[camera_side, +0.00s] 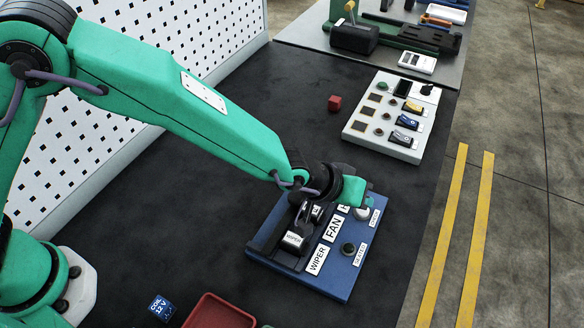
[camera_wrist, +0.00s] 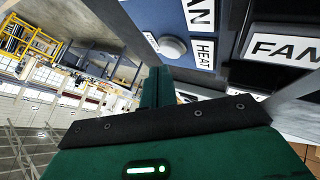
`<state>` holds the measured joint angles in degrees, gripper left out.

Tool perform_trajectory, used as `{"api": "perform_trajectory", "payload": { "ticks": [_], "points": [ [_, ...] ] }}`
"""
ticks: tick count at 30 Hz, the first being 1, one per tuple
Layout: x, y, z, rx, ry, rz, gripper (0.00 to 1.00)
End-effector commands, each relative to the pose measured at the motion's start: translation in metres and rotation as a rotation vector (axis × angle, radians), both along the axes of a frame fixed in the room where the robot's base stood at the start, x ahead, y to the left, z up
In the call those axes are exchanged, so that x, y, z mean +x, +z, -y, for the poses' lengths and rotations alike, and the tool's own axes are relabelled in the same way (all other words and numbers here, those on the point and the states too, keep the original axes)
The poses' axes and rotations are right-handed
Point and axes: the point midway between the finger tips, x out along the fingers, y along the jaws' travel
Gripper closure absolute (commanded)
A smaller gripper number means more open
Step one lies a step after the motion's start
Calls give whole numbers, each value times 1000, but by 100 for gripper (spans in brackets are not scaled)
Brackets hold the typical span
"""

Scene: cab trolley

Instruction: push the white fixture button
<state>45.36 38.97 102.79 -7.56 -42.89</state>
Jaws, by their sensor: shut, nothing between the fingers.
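The blue panel (camera_side: 318,280) lies on the black bench mat, with white labels such as WIPER and FAN. The white button (camera_side: 361,214) sits near its right side, partly hidden by my gripper. In the wrist view the white button (camera_wrist: 172,47) is a round cap on the blue panel beside the HEAT label (camera_wrist: 203,51). My gripper (camera_side: 354,192) is shut and empty, over the upper part of the panel, close to the button. In the wrist view its green fingers (camera_wrist: 156,88) point toward the button. I cannot tell whether they touch it.
A red tray (camera_side: 218,314) is at the front.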

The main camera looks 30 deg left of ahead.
Motion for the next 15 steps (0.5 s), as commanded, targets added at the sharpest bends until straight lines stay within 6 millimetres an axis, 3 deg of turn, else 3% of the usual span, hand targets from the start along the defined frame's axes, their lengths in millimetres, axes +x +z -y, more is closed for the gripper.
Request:
{"api": "perform_trajectory", "payload": {
  "ticks": [15],
  "points": [
    [-1,-6,0,1,0,-2,100]
  ]
}}
